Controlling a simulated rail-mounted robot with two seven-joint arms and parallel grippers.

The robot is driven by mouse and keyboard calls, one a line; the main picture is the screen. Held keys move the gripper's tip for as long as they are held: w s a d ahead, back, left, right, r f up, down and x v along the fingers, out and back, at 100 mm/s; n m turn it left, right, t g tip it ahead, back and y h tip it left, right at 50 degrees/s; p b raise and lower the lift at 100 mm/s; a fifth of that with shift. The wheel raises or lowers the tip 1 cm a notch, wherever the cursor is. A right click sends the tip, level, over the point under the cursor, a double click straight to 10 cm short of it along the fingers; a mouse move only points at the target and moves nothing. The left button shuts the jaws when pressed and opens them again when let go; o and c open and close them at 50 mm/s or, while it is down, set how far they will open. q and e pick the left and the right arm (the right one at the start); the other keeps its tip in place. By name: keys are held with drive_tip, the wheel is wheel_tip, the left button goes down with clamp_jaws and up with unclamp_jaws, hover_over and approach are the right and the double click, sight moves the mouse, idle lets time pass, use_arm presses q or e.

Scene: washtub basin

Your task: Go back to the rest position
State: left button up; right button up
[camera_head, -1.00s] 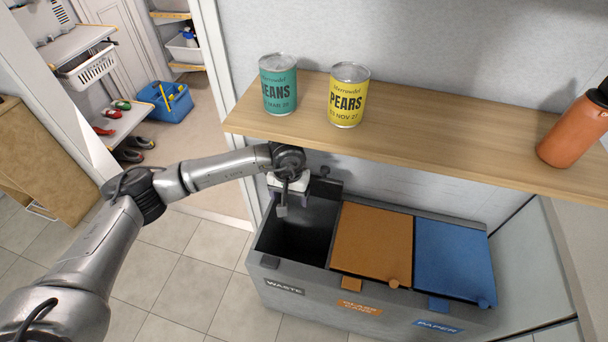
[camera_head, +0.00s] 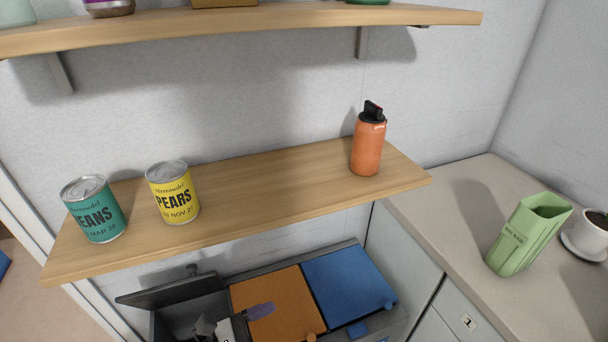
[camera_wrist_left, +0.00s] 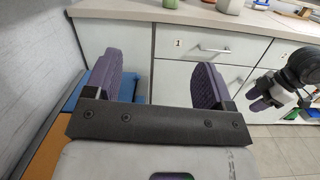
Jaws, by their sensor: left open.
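My left gripper (camera_head: 250,314) shows at the bottom of the head view, in front of the bins, partly cut off by the picture edge. In the left wrist view my left gripper (camera_wrist_left: 154,76) has its two purple fingers wide apart, with nothing between them. Part of my right arm shows at the right of the left wrist view, with its gripper (camera_wrist_left: 263,92); whether it is open or shut is unclear.
The bin unit has its left lid (camera_head: 170,290) raised; the orange lid (camera_head: 275,305) and blue lid (camera_head: 345,285) are shut. The wooden shelf (camera_head: 265,190) above holds a teal can (camera_head: 94,210), yellow can (camera_head: 174,193) and orange bottle (camera_head: 368,147). A green container (camera_head: 525,237) stands on the counter.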

use_arm(q)
drive_tip(key=s+a+f+m+t+y, duration=0.1)
drive_tip(key=a+f+m+t+y, duration=0.35)
drive_tip(key=m, duration=0.75)
drive_tip(key=s+a+f+m+t+y, duration=0.1)
drive_tip(key=s+a+f+m+y, duration=0.1)
drive_tip(key=a+m+y, duration=0.55)
drive_tip(key=s+a+f+m+t+y, duration=0.1)
drive_tip(key=a+f+m+t+y, duration=0.35)
drive_tip(key=m, duration=1.05)
drive_tip(key=s+f+n+g+y, duration=0.1)
drive_tip(key=s+f+n+g, duration=0.4)
drive_tip(key=s+g, duration=0.3)
drive_tip(key=s+f+n+g+y, duration=0.1)
drive_tip(key=s+f+n+g, duration=0.35)
drive_tip(key=s, duration=0.55)
wheel_tip(320, 180, up, 35)
drive_tip(key=s+d+n+g+p, duration=0.1)
drive_tip(key=s+p, duration=0.1)
drive_tip(key=p, duration=3.3)
drive_tip(key=shift+r+n+g, duration=0.2)
drive_tip(key=shift+n+g, duration=0.1)
drive_tip(key=shift+g, duration=0.05)
drive_tip(key=shift+h, duration=0.25)
